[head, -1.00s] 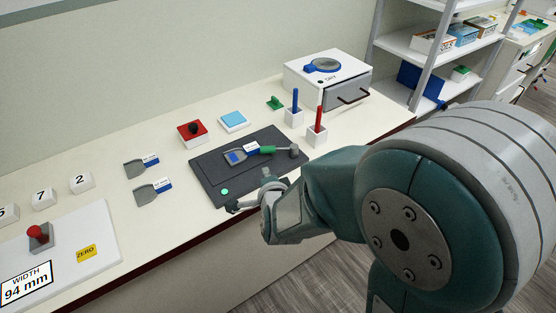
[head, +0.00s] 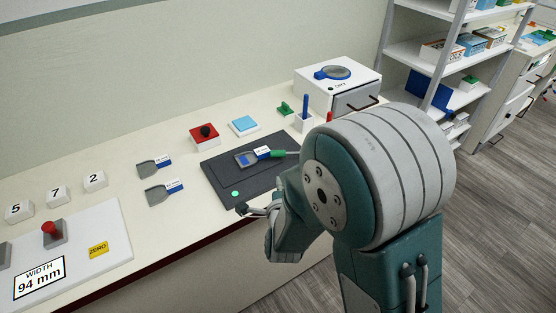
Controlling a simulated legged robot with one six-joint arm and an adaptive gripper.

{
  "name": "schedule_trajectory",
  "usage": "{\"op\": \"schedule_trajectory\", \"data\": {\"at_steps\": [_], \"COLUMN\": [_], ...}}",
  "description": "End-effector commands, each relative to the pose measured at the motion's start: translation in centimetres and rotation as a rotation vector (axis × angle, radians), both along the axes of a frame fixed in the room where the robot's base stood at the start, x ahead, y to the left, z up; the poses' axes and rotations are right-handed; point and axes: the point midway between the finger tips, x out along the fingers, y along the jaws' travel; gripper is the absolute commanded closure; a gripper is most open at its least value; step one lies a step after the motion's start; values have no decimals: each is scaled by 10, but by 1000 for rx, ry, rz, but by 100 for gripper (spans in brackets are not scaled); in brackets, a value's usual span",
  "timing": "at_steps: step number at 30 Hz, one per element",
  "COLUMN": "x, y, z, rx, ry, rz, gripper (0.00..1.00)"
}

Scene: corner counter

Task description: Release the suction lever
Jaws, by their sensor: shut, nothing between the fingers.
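No part is labelled as a suction lever, and I cannot tell which one it is. A red knob on a grey mount (head: 51,232) stands on a white panel at the lower left. A red block with a black knob (head: 205,133) sits behind the dark mat (head: 220,178). A blue-rimmed round disc (head: 333,73) lies on top of a white drawer box (head: 312,95) at the back right. My gripper (head: 242,209) is shut and empty, by the mat's front edge, apart from all of these.
A light-blue pad (head: 244,124), a green piece (head: 286,108) and a blue stick in a holder (head: 305,109) stand behind. Shelves (head: 437,55) stand right.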

Motion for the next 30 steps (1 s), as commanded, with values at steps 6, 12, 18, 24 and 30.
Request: {"op": "schedule_trajectory", "data": {"at_steps": [6, 12, 18, 24, 30], "x": [42, 78, 103, 111, 111], "y": [2, 4, 6, 7, 7], "z": [-9, -16, -21, -22, -22], "rx": [0, 0, 1, 0, 0], "ry": [0, 0, 0, 0, 0], "rz": [-2, -1, -1, 0, 0], "gripper": [100, 100, 100, 100, 100]}}
